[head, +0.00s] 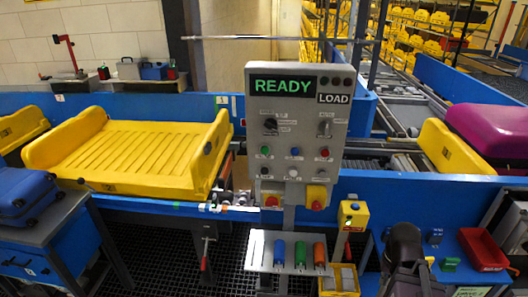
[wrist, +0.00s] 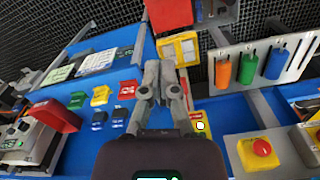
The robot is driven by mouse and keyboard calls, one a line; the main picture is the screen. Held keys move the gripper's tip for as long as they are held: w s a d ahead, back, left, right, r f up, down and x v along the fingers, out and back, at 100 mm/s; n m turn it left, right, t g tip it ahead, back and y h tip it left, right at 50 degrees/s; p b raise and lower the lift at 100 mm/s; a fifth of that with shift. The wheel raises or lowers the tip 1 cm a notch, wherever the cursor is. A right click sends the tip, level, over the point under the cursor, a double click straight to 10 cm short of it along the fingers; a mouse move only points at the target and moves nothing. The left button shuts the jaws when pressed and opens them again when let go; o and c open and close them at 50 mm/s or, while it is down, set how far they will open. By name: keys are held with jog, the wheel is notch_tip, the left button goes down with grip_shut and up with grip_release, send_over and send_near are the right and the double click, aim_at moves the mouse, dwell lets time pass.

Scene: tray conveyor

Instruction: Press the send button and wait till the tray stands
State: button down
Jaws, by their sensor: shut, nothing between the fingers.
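The yellow tray (head: 130,183) stands empty on the blue conveyor at the left in the head view. The grey control panel (head: 298,137) shows READY, with LOAD in the box below. A yellow button box (head: 353,215) stands right of the panel. No label reading send is legible. My gripper (wrist: 160,66) is shut and empty above the blue bench in the wrist view, apart from any button.
Orange, green and blue cylinders hang on a pale plate (head: 265,250) below the panel. A red bin (head: 484,250) and small coloured blocks sit on the blue bench at the right. Blue suitcase (head: 30,193) is at the left; a purple case (head: 490,128) is on the right.

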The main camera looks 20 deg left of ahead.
aim_at(265, 150)
jog(key=w+a+r+n+t+h+p, duration=0.2)
jog(key=w+a+r+n+h, duration=0.15)
jog(key=w+a+n, duration=0.35)
jog(key=w+a+r+n+t+h+p, duration=0.25)
jog(key=w+a+r, duration=0.25)
jog(key=a, duration=0.5)
jog(key=a+r+n+t+h+p, duration=0.1)
jog(key=a+r+n+t, duration=0.3)
jog(key=a, duration=0.8)
jog(key=a+r+n+t+h+p, duration=0.1)
jog(key=a+r+n+t, duration=0.3)
jog(key=a+r, duration=0.4)
jog(key=a, duration=0.5)
jog(key=shift+s+r+n+t, duration=0.3)
jog(key=shift+s+n+t, duration=0.05)
jog(key=shift+s, duration=0.05)
jog(key=shift+w+a, duration=0.1)
jog(key=shift+w, duration=0.05)
jog(key=shift+w+a, duration=0.35)
jog(key=shift+w, duration=1.05)
jog(key=shift+w+a, duration=0.3)
jog(key=shift+w, duration=1.05)
jog(key=shift+w+a, duration=0.35)
jog(key=shift+w, duration=1.05)
jog(key=shift+w, duration=0.2)
